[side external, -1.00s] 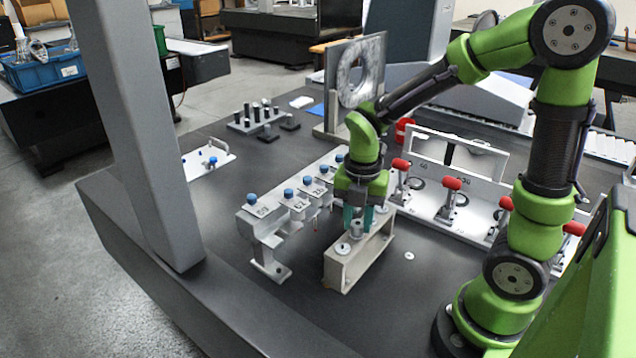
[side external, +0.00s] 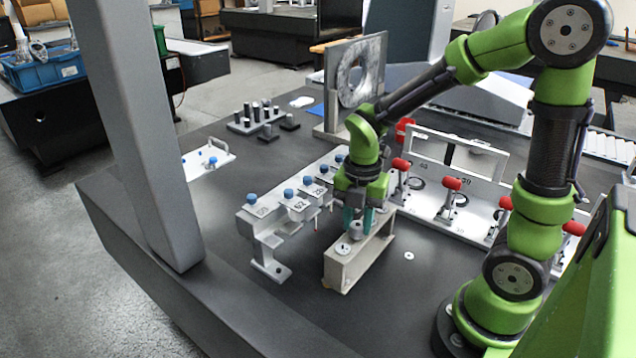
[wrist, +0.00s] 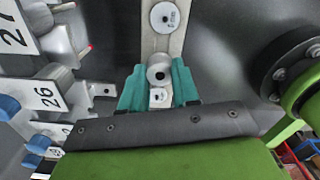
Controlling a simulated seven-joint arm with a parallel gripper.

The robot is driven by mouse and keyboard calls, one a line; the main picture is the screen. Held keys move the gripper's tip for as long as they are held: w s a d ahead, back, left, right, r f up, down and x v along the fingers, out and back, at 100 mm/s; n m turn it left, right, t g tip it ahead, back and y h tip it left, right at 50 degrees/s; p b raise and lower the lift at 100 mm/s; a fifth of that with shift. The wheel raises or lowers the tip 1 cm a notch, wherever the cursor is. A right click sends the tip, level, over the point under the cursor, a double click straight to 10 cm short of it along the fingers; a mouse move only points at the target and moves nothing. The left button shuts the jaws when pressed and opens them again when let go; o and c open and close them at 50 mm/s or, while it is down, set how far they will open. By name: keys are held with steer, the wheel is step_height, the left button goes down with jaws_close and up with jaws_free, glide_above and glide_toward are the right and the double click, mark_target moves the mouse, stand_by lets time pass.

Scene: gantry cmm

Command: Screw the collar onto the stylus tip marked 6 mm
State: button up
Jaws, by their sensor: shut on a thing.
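My gripper (side external: 358,222) has teal fingers pointing down over a grey metal stand (side external: 342,268). Its fingers are shut on the collar (wrist: 159,71), a short grey metal cylinder with a hole in its top. The collar also shows between the fingers in the side view (side external: 356,231), close above the stand's top. The fingers hide its lower end and any stylus tip under it, so I cannot tell whether they touch. A round marked disc (wrist: 165,17) lies on the stand beyond the collar; its lettering is too small to read surely.
A rack of numbered holders with blue knobs (side external: 289,194) stands close left of the stand. A fixture with red-handled clamps (side external: 451,183) runs along the right. A small washer-like disc (side external: 409,256) lies on the dark table, whose front area is clear.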

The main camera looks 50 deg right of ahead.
steer(key=m, duration=0.4)
steer(key=shift+m, duration=0.4)
steer(key=shift+f+m, duration=0.1)
steer(key=shift+m, duration=0.5)
steer(key=m, duration=0.3)
steer(key=shift+m, duration=0.3)
steer(key=m, duration=0.3)
steer(key=shift+m, duration=1)
